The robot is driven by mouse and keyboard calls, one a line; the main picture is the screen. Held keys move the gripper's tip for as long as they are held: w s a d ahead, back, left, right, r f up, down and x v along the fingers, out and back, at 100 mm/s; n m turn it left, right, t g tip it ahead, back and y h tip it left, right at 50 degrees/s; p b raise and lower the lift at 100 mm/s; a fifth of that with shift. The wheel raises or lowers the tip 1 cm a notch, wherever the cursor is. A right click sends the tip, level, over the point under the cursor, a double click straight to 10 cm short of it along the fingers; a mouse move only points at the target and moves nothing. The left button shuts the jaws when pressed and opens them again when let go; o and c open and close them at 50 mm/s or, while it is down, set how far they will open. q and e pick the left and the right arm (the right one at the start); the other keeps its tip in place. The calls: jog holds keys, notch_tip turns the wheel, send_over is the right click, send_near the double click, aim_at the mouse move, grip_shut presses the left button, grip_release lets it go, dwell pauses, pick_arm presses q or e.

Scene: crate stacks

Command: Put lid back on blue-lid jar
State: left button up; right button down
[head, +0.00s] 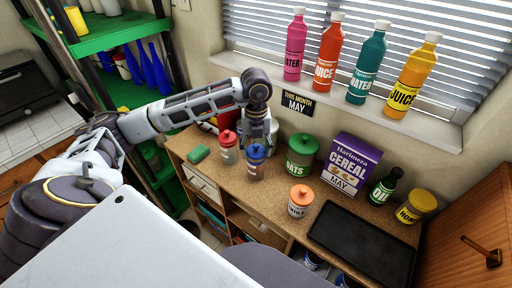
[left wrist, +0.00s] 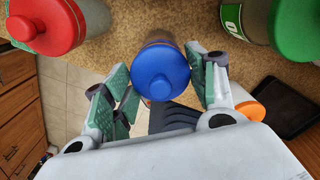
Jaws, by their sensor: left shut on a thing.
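The blue lid (head: 255,151) is at the mouth of its clear jar (head: 256,170), near the shelf top's front edge. In the left wrist view the blue lid (left wrist: 162,70) shows its round knob, with part of the jar (left wrist: 158,42) beyond it. I cannot tell whether the lid is fully seated. My left gripper (left wrist: 168,88) is shut on the blue lid, with a finger on each side. In the head view the left gripper (head: 257,128) is just above and behind the lid, its fingertips mostly hidden. My right gripper is not in view.
A red-lid jar (head: 228,148) stands close on the left. A green-lid oats jar (head: 301,156) and a cereal box (head: 348,165) stand to the right. An orange-lid jar (head: 300,200) and a black tray (head: 362,244) are nearer the front. A green sponge-like block (head: 198,154) lies left.

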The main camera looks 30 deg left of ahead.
pick_arm(q)
jog(key=shift+f+b, duration=0.1)
jog(key=shift+b, duration=0.25)
dwell(0.9)
dwell(0.3)
jog(key=o, duration=0.8)
jog(key=shift+o, duration=0.2)
jog(key=o, duration=0.4)
jog(key=shift+r+p, duration=0.5)
jog(key=shift+r, duration=0.25)
jog(key=shift+r+p, duration=1.55)
jog(key=shift+r, duration=1.2)
